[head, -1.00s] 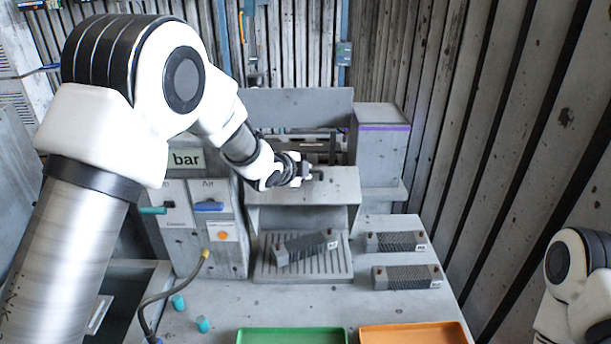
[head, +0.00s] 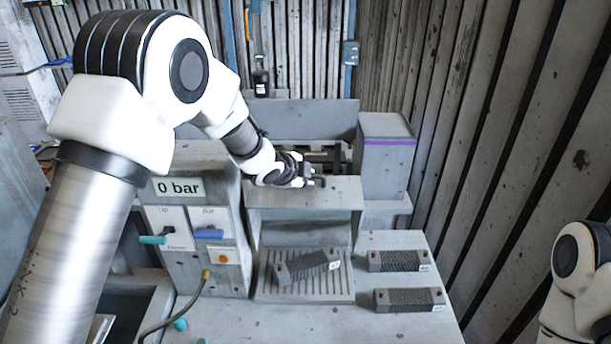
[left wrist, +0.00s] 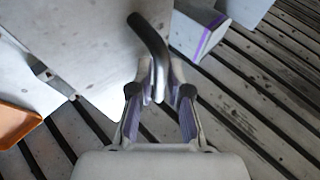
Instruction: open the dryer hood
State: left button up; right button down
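The dryer hood (head: 330,194) is a grey plate-like cover over the bay behind the ribbed bed (head: 305,290). Its front stands above the bed with an open gap below. A dark bent handle (left wrist: 150,42) rises from the hood; its far end runs between my left fingertips. My left gripper (left wrist: 160,88) has its fingers close in on both sides of the handle and appears shut on it. In the head view, the left gripper (head: 312,182) is at the hood's top, partly hiding the handle. My right gripper is out of view; only part of that arm shows.
A dark block (head: 307,265) lies tilted on the ribbed bed. Two more blocks (head: 400,261) (head: 409,299) lie on the bench to the right. A grey box with a purple stripe (head: 386,155) stands right of the hood. The panel (head: 195,230) at left reads 0 bar.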

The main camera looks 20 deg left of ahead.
pick_arm(q)
jog(key=shift+o, duration=0.5)
notch_tip(320, 180, up, 10)
jog(key=shift+s+f, duration=0.15)
jog(key=shift+w+r, duration=0.2)
jog(key=shift+s, duration=0.15)
